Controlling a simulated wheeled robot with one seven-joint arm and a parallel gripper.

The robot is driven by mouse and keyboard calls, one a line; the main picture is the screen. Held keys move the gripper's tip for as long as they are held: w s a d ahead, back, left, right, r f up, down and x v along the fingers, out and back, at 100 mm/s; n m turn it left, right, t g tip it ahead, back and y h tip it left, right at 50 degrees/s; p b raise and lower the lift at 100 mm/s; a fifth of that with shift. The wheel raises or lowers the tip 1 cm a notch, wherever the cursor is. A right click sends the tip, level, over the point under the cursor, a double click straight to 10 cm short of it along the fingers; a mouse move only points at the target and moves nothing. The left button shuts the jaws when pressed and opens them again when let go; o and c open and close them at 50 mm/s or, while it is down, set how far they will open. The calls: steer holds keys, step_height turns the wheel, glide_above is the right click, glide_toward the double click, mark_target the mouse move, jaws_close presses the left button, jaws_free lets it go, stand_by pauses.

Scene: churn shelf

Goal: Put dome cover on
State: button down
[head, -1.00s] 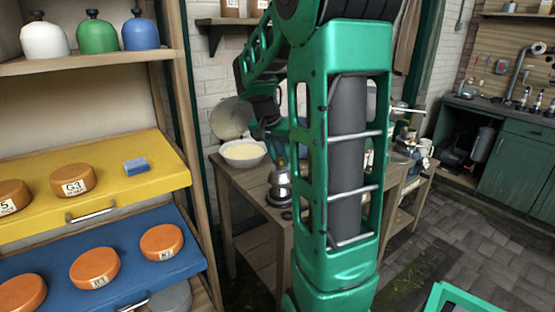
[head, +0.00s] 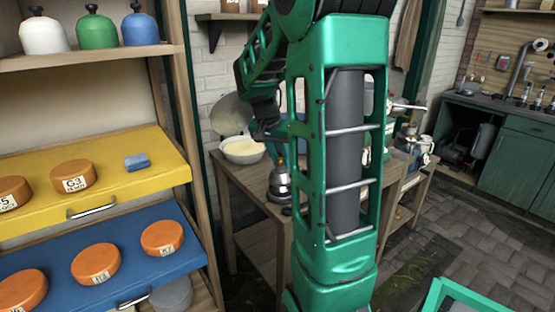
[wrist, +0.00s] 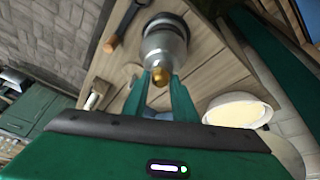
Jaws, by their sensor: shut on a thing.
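The dome cover, a silver metal dome (head: 280,184) with a brass knob, is over the near part of the wooden table in the head view. In the wrist view the dome (wrist: 165,45) points its knob at my fingers, with a dark round rim or base (wrist: 168,20) at its far end. My gripper (wrist: 161,76) has its two green fingers on either side of the brass knob and is shut on it. I cannot tell whether the dome rests fully on what is below it. In the head view my arm hides much of the table.
A bowl of pale yellow content (head: 243,151) stands on the wooden table (head: 240,180) behind the dome. A dark-ended tool (wrist: 113,44) lies beside the dome. At left, shelves hold white, green and blue domed items (head: 97,35) and orange discs (head: 72,176) on yellow and blue boards.

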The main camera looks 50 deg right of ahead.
steer(key=shift+f, duration=1.1)
steer(key=c, duration=1)
jaws_free()
steer(key=shift+c, duration=0.2)
steer(key=shift+r, duration=4)
steer(key=s+a+f+n+y, duration=0.2)
steer(key=s+a+f+n, duration=0.2)
steer(key=s+a, duration=0.6)
steer(key=s+a+f+n+y, duration=0.2)
steer(key=s+a+f+n, duration=0.2)
steer(key=s+a, duration=0.6)
steer(key=shift+s+a+g+y, duration=0.3)
steer(key=shift+s+a+y, duration=0.1)
steer(key=shift+s, duration=0.1)
